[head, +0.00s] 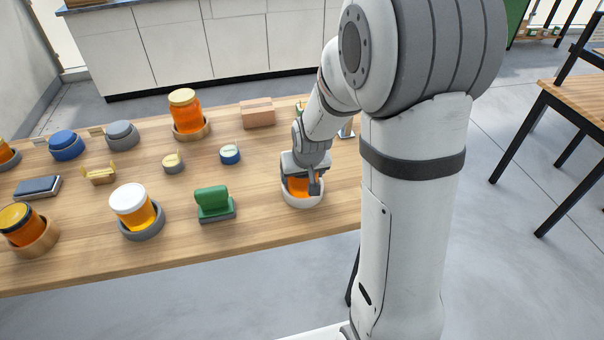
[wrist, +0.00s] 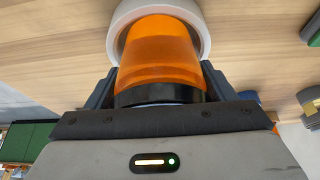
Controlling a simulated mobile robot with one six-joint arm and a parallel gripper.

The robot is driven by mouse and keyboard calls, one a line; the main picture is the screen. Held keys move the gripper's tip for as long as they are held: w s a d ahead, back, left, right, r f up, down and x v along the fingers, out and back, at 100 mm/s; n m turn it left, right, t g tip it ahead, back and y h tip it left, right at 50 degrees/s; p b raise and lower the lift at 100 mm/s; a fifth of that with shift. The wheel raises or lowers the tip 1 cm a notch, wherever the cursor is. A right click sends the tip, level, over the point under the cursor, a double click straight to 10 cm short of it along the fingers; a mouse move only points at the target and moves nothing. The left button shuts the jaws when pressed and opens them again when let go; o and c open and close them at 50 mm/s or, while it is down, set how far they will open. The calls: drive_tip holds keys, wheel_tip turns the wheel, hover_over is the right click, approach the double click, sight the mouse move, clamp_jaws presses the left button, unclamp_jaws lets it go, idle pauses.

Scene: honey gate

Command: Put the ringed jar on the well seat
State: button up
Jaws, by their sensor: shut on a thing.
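My gripper (head: 302,180) is shut on an orange jar (head: 300,186), one finger on each side of it. In the wrist view the jar (wrist: 160,50) has a dark band or lid at the end near my gripper (wrist: 158,85). Its far end is inside a white round seat (head: 303,204) with a raised rim, which also shows in the wrist view (wrist: 204,35). I cannot tell whether the jar rests on the seat's floor or hangs slightly above it. My gripper hides the jar's top in the head view.
Farther left, a white-lidded jar (head: 132,203) is in a grey ring. A yellow-lidded jar (head: 186,112) and a cardboard box (head: 258,112) stand behind. Bare table lies in front.

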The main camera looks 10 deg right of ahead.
drive_tip(key=shift+f, duration=0.1)
drive_tip(key=o, duration=1.5)
drive_tip(key=shift+o, duration=0.2)
drive_tip(key=shift+s+r, duration=0.1)
drive_tip(key=shift+r, duration=0.35)
drive_tip(key=v, duration=1.1)
drive_tip(key=s+r+g, duration=0.2)
drive_tip(key=s, duration=1.5)
drive_tip(key=shift+r+p, duration=0.3)
drive_tip(key=shift+p, duration=0.05)
